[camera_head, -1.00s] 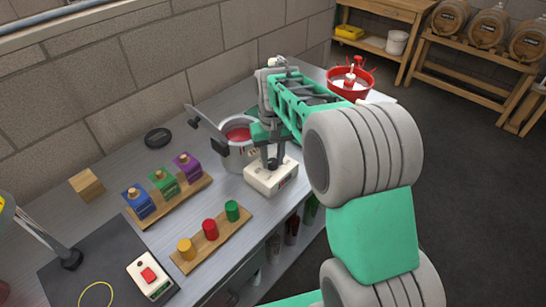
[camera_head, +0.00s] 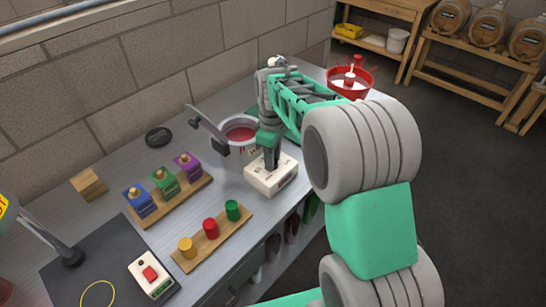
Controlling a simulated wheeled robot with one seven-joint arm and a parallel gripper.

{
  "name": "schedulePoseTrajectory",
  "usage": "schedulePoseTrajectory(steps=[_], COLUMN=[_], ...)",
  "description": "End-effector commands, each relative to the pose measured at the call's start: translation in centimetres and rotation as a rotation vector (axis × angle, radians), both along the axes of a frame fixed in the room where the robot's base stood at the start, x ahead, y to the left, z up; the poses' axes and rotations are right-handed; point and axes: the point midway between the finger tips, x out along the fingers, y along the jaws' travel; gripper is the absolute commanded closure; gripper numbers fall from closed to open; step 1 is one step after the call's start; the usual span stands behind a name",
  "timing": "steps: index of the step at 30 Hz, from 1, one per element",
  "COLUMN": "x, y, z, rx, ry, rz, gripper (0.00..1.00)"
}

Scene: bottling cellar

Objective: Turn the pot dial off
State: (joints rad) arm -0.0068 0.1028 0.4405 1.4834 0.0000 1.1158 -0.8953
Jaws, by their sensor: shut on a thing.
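The pot (camera_head: 241,133) is a grey metal pot with red liquid in it, standing on the bench behind the white control box (camera_head: 262,184). The dial is on top of this box and is mostly hidden by my gripper (camera_head: 271,162). My gripper points down over the box, and its dark fingers are shut on the dial. The dial's setting cannot be read from here.
To the left are a rack of blue, green and purple blocks (camera_head: 164,194) and a board with yellow, red and green pegs (camera_head: 212,232). A box with a red switch (camera_head: 150,276) stands at the front left. A red basin (camera_head: 351,80) is at the back right.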

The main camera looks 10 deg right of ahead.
Motion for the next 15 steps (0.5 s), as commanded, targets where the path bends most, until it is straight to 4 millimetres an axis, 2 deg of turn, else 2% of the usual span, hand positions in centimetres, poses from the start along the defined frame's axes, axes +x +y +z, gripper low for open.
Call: schedulePoseTrajectory(steps=[15], x=[0.19], y=[0.02], z=[0.22], rx=[-0.001], ry=[-0.007], rz=[0.097], gripper=[1.00])
